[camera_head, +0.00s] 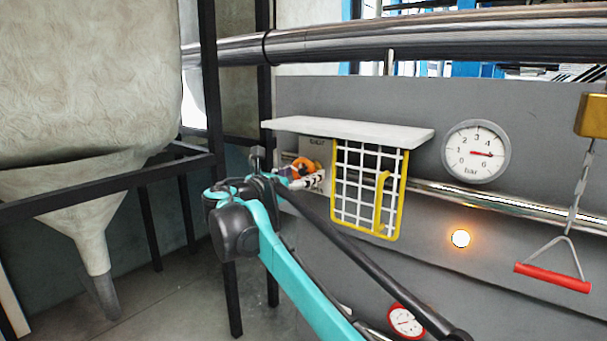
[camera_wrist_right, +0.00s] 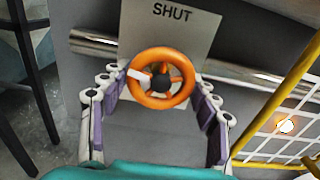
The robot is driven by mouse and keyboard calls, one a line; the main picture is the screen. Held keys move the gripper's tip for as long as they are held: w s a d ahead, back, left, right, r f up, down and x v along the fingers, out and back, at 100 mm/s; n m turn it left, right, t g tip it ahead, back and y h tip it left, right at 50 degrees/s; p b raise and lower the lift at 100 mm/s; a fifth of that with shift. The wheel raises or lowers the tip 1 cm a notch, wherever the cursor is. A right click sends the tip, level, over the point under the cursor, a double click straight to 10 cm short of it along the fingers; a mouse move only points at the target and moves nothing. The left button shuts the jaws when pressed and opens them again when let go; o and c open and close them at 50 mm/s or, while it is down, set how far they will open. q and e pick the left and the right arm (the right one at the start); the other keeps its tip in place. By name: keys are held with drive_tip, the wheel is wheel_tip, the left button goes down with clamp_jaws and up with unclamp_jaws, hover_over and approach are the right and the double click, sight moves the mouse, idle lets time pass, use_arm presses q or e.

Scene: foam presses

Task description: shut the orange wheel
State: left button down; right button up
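The orange wheel (camera_wrist_right: 163,101) sits in front of a plate marked SHUT (camera_wrist_right: 172,30), with a dark hub and a white mark on its upper left rim. In the head view the wheel (camera_head: 303,166) shows only in part, behind my right gripper (camera_head: 308,182) and left of the yellow-framed grid. In the right wrist view my right gripper (camera_wrist_right: 158,108) is open, its purple-padded fingers on either side of the wheel. I cannot tell whether they touch the rim. My left gripper is in neither view.
A yellow-framed white grid guard (camera_head: 362,236) under a pale shelf (camera_head: 345,128) stands just right of the wheel. A gauge (camera_head: 476,152), a lit lamp (camera_head: 460,238) and a red pull handle (camera_head: 553,277) are farther right. A black frame (camera_head: 222,200) with a hopper (camera_head: 75,150) stands left.

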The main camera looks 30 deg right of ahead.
drive_tip(key=c, duration=0.3)
drive_tip(key=shift+m, duration=0.3)
drive_tip(key=m, duration=0.2)
drive_tip(key=shift+w+m, duration=0.1)
drive_tip(key=shift+m, duration=0.3)
drive_tip(key=m, duration=0.3)
drive_tip(key=shift+r+m+p, duration=0.1)
drive_tip(key=shift+m+p, duration=0.2)
drive_tip(key=shift+p, duration=0.05)
drive_tip(key=m, duration=0.4)
drive_tip(key=shift+w+r+m, duration=0.1)
drive_tip(key=shift+m, duration=1.9)
